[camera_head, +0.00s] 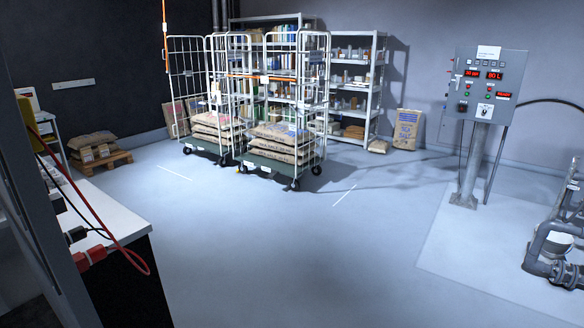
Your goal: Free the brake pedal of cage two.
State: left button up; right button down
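Two wire roll cages stand side by side across the room, both loaded with stacked sacks. The left cage (185,75) is slightly farther back. The right cage (325,75) is nearer, with a dark green base (272,168) and black casters (295,184). A small yellow spot (238,170) shows low at its front left corner; I cannot tell whether it is a brake pedal. I cannot read which cage is number two. Neither of my grippers is in view.
Open grey floor (260,240) lies before the cages. A white-topped bench (100,225) with red and black leads is at near left. A control panel (487,85) on a post and pipework (545,245) are at right. Shelves (372,90) stand behind; a pallet (100,163) at left.

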aim_at(273, 173)
jog(key=i+l, duration=0.2)
jog(key=i, duration=0.45)
jog(key=i+l+z, duration=0.15)
jog(key=i, duration=0.55)
jog(key=i+l, duration=0.1)
jog(key=i, duration=0.55)
jog(key=i+j+u, duration=0.15)
jog(key=i+u, duration=0.15)
jog(key=i, duration=0.3)
jog(key=i+u, duration=0.3)
jog(key=i, duration=0.25)
jog(key=i+u, duration=0.3)
jog(key=i, duration=0.3)
jog(key=i+l+u, duration=0.3)
jog(key=i, duration=1.3)
jog(key=i+z, duration=0.15)
jog(key=i, duration=0.9)
jog(key=i+j+z, duration=0.15)
jog(key=i+z, duration=0.3)
jog(key=i, duration=0.15)
jog(key=i+j+z, duration=0.35)
jog(key=i+z, duration=0.15)
jog(key=i+j+z, duration=0.9)
jog(key=j, duration=0.45)
jog(key=i+j+z, duration=0.2)
jog(key=j+z, duration=0.25)
jog(key=j, duration=0.35)
